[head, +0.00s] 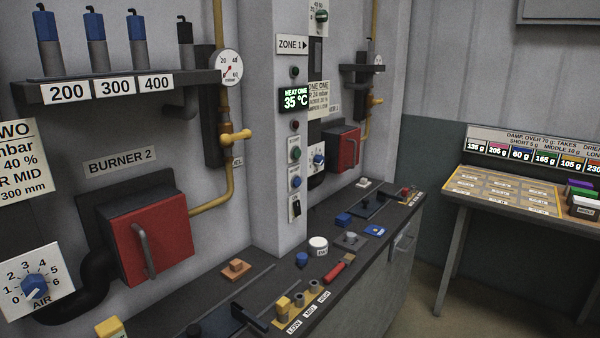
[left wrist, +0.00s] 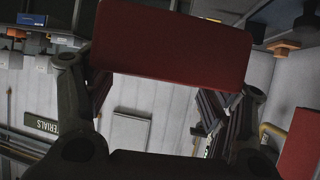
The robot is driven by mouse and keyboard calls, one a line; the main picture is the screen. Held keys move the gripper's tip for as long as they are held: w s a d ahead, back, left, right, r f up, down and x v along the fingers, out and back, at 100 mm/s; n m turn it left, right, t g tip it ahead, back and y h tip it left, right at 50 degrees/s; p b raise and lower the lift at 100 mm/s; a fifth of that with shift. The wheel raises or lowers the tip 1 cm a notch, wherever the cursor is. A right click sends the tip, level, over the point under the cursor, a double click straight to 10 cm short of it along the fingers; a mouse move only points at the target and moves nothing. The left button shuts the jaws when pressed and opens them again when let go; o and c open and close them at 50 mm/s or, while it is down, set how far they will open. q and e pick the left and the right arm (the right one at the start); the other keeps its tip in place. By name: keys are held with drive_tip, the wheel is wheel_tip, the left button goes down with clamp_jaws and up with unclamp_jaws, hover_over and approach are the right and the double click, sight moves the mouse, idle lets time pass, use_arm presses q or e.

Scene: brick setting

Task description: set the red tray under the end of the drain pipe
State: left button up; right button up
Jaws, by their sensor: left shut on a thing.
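The red tray (left wrist: 172,42) fills the top middle of the left wrist view as a plain red slab, seen close up. My left gripper (left wrist: 162,78) is shut on it, with a dark finger at either side. Neither gripper shows in the head view, and the tray does not show there either. I cannot tell for sure which pipe is the drain pipe. In the head view a thick black pipe (head: 95,285) bends down beside the burner 2 door, and a grey elbow pipe (head: 182,103) hangs below the shelf.
A dark bench (head: 335,245) runs along the wall, crowded with small blocks, knobs and a red-handled tool (head: 336,271). Red burner doors (head: 155,245) (head: 349,149) stick out of the wall. A yellow gas pipe (head: 229,175) runs beside them. A table (head: 455,197) stands at right; floor between is clear.

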use_arm(q)
drive_tip(key=shift+s+a+r+m+g+h, duration=0.3)
drive_tip(key=shift+s+a+r+m+h, duration=0.1)
drive_tip(key=shift+a+r, duration=0.3)
drive_tip(key=shift+d+f, duration=0.1)
drive_tip(key=shift+d, duration=0.05)
